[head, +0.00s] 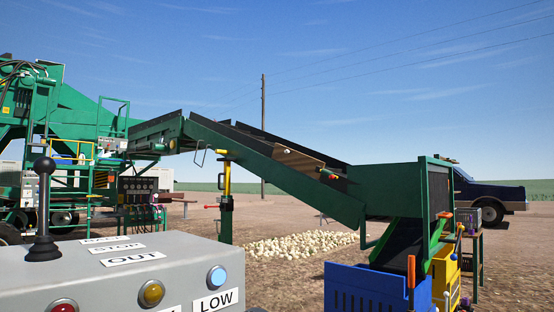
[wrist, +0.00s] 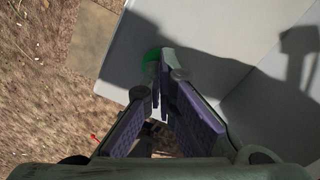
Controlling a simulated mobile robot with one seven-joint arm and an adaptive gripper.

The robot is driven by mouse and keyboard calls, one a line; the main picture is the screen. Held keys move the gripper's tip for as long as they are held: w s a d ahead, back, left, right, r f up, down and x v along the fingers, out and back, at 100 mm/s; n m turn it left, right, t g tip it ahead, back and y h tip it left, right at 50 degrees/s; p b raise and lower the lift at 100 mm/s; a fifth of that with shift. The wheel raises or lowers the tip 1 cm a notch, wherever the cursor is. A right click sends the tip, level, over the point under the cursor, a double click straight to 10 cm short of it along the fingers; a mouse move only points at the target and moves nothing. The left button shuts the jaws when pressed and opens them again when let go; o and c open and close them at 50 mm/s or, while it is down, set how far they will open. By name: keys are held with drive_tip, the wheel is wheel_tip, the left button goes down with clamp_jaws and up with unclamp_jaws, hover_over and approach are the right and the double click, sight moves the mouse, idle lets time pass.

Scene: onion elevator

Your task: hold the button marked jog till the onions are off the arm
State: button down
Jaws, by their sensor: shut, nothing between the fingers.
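My gripper (wrist: 160,62) shows in the wrist view with its purple-padded fingers shut and nothing between them. Its tips are over a green round button (wrist: 150,57) on a pale grey box, partly covering it; I cannot tell whether they touch it. Any marking on it is hidden, and no jog label is readable. In the head view the green elevator arm (head: 262,152) slopes down to the right. My gripper is not in the head view.
The grey control console (head: 120,275) fills the lower left, with a black lever (head: 43,205), amber light (head: 151,293), blue button (head: 217,276) and OUT and LOW labels. An onion pile (head: 305,243) lies on the ground. Blue (head: 365,285) and yellow (head: 446,270) crates stand under the chute.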

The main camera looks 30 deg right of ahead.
wheel_tip(320, 180, up, 7)
drive_tip(key=p, duration=0.4)
drive_tip(key=shift+r+p, duration=0.1)
drive_tip(key=shift+p, duration=0.3)
drive_tip(key=shift+s, duration=0.1)
idle(0.7)
